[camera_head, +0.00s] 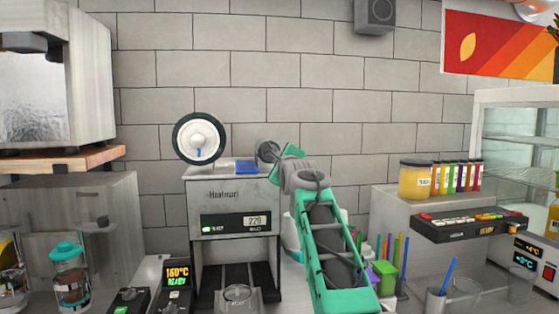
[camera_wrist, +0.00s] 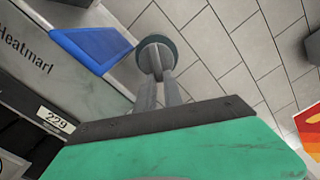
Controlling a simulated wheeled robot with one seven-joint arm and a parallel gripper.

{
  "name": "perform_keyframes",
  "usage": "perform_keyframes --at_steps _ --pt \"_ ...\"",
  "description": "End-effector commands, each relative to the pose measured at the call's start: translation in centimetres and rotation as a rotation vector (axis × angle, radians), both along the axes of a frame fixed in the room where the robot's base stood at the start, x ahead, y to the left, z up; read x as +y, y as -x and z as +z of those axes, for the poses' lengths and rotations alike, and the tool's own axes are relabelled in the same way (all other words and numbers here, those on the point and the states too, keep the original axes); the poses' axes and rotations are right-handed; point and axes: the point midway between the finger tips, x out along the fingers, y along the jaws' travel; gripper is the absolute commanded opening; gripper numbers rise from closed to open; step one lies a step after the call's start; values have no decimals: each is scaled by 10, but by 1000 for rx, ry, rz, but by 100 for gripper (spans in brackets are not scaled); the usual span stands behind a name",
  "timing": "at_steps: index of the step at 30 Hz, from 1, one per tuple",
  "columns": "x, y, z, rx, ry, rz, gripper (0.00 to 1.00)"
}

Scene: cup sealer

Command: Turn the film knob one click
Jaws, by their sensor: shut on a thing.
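The film knob (camera_head: 266,149) is a dark grey round piece above the right end of the Heatmarl sealer (camera_head: 234,195). In the wrist view the knob (camera_wrist: 154,43) is a dark disc at the tips of my fingers. My gripper (camera_head: 277,154) comes in from the right and is shut on the knob; in the wrist view its two grey fingers (camera_wrist: 158,75) meet it. My gripper's body hides part of the knob in the head view. A white film reel (camera_head: 200,135) with a dark rim and a short blue mark stands above the sealer's left side.
A blue panel (camera_head: 246,167) lies on the sealer's top, close left of the knob. A display (camera_head: 255,220) reads about 229. A shelf with jars (camera_head: 415,180) and a button panel (camera_head: 470,225) stand to the right.

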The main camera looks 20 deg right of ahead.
Motion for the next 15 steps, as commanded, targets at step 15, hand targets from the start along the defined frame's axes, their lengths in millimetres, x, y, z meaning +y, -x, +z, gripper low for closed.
perform_keyframes --at_steps 15 --pt "0 0 -1 1 -1 0 25"
